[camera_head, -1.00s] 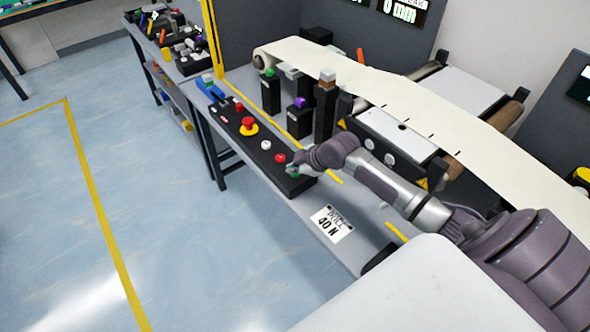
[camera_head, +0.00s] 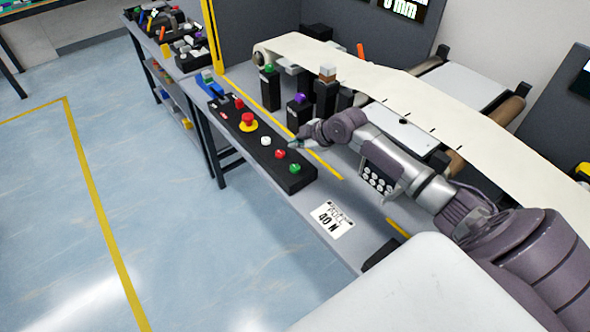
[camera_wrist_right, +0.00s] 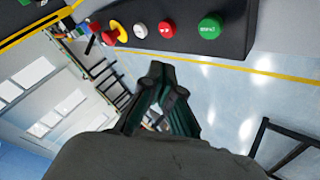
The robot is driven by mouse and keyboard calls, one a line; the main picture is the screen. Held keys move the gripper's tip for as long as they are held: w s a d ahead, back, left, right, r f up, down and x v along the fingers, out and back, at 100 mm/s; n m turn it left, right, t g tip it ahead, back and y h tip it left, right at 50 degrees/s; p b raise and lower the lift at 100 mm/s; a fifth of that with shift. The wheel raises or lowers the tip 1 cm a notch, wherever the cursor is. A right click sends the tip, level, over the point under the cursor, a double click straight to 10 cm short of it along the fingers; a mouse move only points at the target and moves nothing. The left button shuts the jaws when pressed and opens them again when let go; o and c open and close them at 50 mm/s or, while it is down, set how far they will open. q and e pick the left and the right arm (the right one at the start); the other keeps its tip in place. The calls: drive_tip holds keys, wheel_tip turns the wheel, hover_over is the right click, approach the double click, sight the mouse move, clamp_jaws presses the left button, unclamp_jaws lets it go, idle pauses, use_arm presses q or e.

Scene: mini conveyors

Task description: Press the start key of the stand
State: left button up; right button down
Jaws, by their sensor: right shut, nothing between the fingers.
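The green start key (camera_head: 295,168) sits at the near end of a black control box (camera_head: 288,183) on the stand's front edge. In the right wrist view the green key (camera_wrist_right: 210,27) carries a white label that seems to read START. My right gripper (camera_head: 293,145) is shut and empty. It hovers above the back side of the box, apart from the green key, which is in full view. In the wrist view its fingertips (camera_wrist_right: 164,82) meet below the row of keys. My left gripper is not in view.
Beside the green key are a red key (camera_head: 280,154), a white key (camera_head: 266,141) and a red mushroom button (camera_head: 248,120) on yellow. Dark posts with coloured caps (camera_head: 299,112) stand behind the box. A cream belt (camera_head: 400,90) runs behind my arm. A 40 N card (camera_head: 332,219) lies in front.

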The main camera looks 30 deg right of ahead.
drive_tip(key=b, duration=0.4)
hover_over(291, 165)
drive_tip(key=s, duration=0.2)
drive_tip(key=f, duration=0.5)
drive_tip(key=shift+d+f, duration=0.3)
drive_tip(key=shift+d, duration=0.05)
drive_tip(key=shift+f+b, duration=0.4)
drive_tip(key=shift+f, duration=0.3)
drive_tip(key=shift+f, duration=0.1)
drive_tip(key=shift+f, duration=0.25)
drive_tip(key=shift+f+b, duration=0.5)
drive_tip(key=shift+f, duration=0.05)
drive_tip(key=shift+r, duration=0.1)
idle(0.5)
drive_tip(key=shift+r+p, duration=0.75)
drive_tip(key=shift+r, duration=0.05)
